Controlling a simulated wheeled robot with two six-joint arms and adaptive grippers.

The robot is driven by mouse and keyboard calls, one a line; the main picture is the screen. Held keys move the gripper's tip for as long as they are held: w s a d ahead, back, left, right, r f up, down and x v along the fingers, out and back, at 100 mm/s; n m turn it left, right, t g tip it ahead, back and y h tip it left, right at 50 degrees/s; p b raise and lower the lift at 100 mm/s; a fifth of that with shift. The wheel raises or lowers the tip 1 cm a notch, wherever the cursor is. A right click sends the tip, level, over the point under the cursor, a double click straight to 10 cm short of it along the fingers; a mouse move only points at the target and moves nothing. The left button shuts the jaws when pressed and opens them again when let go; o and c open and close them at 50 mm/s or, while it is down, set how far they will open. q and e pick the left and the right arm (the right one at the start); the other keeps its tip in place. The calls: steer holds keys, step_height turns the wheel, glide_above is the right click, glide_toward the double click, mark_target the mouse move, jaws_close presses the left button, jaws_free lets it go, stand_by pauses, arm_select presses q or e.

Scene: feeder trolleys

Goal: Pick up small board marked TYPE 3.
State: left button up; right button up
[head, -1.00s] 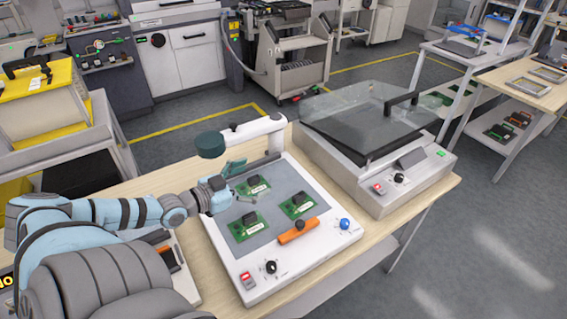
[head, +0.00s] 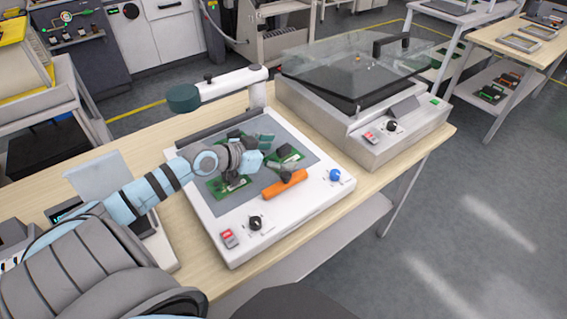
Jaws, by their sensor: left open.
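Several small green boards lie on the grey mat of a white station (head: 195,212) on the wooden bench. One board (head: 214,188) is at the left, partly covered by my left wrist. Another board (head: 292,153) is at the right, beside the fingers. A third board at the back is mostly hidden behind my gripper. The markings are too small to read, so I cannot tell which is TYPE 3. My left gripper (head: 277,154) is open and low over the mat, close to the right board. I cannot tell whether it touches it. My right gripper is out of view.
An orange handle (head: 285,184) lies just in front of the boards. A white arm with a dark green round head (head: 183,98) overhangs the station's back. A machine with a clear lid (head: 350,70) stands behind right. A small device with a pale panel (head: 100,178) stands left.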

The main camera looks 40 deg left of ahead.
arm_select(q)
steer(key=shift+w+d+f, duration=0.1)
steer(key=shift+w+f, duration=0.2)
steer(key=shift+w, duration=0.05)
steer(key=shift+s+r, duration=0.1)
steer(key=shift+r, duration=0.05)
steer(key=shift+c, duration=0.2)
jaws_close()
